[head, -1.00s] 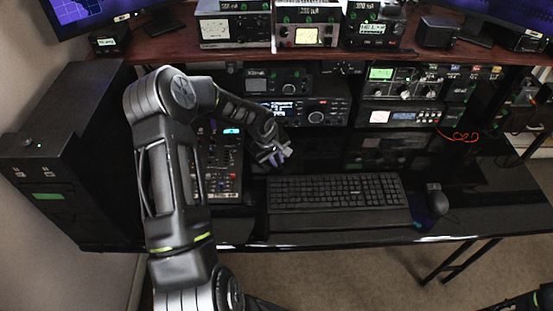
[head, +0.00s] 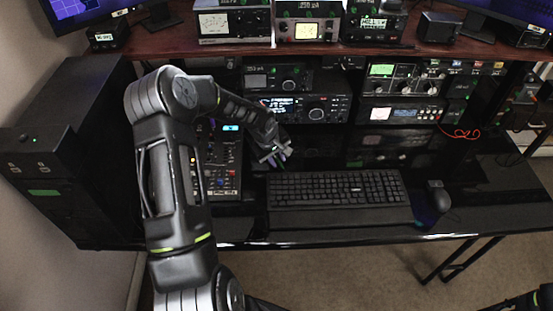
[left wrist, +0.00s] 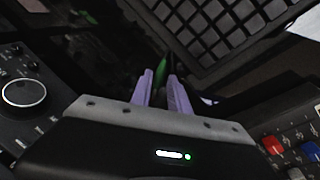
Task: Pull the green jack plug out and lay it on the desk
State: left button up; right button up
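In the left wrist view, the green jack plug (left wrist: 162,67) shows as a small green piece between the tips of two lilac fingers. My left gripper (left wrist: 161,78) has its fingers close together, with the plug filling the narrow gap at the tips. In the head view, my left gripper (head: 277,157) is over the dark desk (head: 235,232), just left of and behind the keyboard. The plug is too small to make out there. Whether its tip touches anything is hidden in the dark.
A keyboard (head: 335,188) and a mouse (head: 438,197) lie on the desk. A control panel with knobs and buttons (head: 222,177) is left of the gripper. Stacked radios (head: 310,108) stand behind it. The right part of the desk is largely clear.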

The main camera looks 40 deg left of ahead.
pick_arm(q)
jog(key=shift+o, duration=0.9)
jog(key=shift+s+f, duration=0.15)
jog(key=shift+s+a+f, duration=0.1)
jog(key=shift+s, duration=0.05)
jog(key=shift+r+p, duration=0.55)
jog(key=shift+r, duration=1.1)
jog(key=o, duration=0.5)
jog(key=shift+w, duration=0.2)
jog(key=shift+o, duration=0.2)
jog(key=shift+r, duration=0.1)
